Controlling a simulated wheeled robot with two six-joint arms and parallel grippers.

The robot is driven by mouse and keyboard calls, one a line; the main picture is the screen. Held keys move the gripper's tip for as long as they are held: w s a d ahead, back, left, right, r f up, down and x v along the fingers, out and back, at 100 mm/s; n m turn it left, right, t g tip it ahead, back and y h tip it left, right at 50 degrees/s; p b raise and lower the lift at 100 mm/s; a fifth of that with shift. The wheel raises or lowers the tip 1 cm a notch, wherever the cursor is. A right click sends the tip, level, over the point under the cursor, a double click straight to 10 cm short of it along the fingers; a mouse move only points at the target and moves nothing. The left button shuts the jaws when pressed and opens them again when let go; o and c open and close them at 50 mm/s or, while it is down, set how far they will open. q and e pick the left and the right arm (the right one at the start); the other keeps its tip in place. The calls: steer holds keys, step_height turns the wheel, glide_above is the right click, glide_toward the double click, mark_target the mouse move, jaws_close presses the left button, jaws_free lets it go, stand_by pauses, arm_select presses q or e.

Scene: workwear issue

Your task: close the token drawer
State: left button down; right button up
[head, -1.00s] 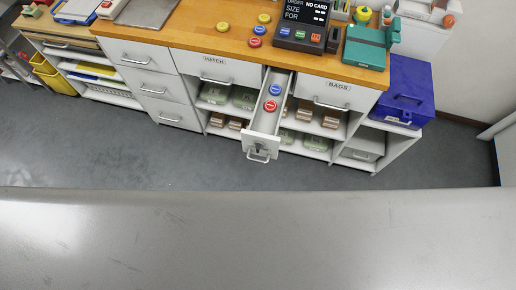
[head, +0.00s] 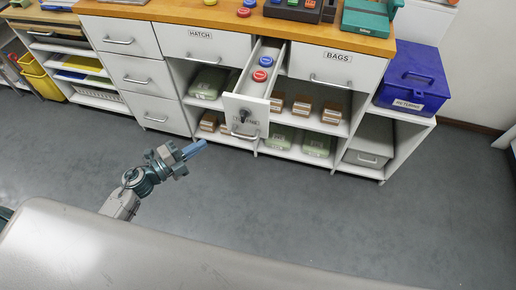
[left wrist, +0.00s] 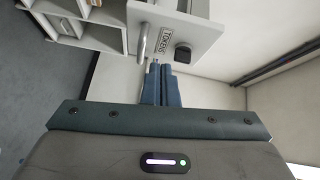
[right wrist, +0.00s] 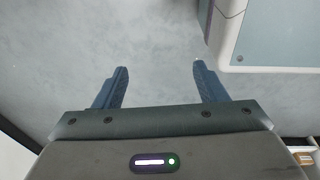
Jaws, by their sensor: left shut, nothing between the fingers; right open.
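The token drawer (head: 245,113) is pulled out from the counter in the head view, with a blue token (head: 265,62) and a red token (head: 260,76) inside. Its white front has a bar handle and a dark lock or knob. In the left wrist view the drawer front (left wrist: 205,38) shows a TOKENS label, with the handle (left wrist: 142,42) just beyond the fingertips. My left gripper (head: 204,145) is shut and empty, in front of the drawer and to its left; its closed fingers also show in the left wrist view (left wrist: 160,72). My right gripper (right wrist: 160,70) is open and empty over the floor.
The HATCH drawer (head: 200,45) and the BAGS drawer (head: 330,68) flank the token drawer and are closed. Open shelves below hold green and brown packs. A blue box (head: 412,80) stands at the right. The grey floor (head: 310,200) before the counter is clear.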

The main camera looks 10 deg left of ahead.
arm_select(q)
steer(key=s+d+r+m+g+h+b, duration=0.1)
steer(key=s+d+m+g+h, duration=0.1)
steer(key=d+m, duration=0.15)
steer(key=p, duration=0.3)
glide_toward(255, 121)
steer(key=d, duration=0.4)
steer(key=shift+d, duration=0.25)
steer(key=shift+w+f, duration=0.1)
steer(key=shift+w, duration=1.8)
arm_select(e)
steer(key=s+d+f, duration=0.1)
steer(key=s+f, duration=0.5)
steer(key=s, duration=0.2)
steer(key=shift+s+d, duration=0.15)
steer(key=shift+d, duration=0.05)
arm_select(q)
steer(key=shift+w, duration=0.15)
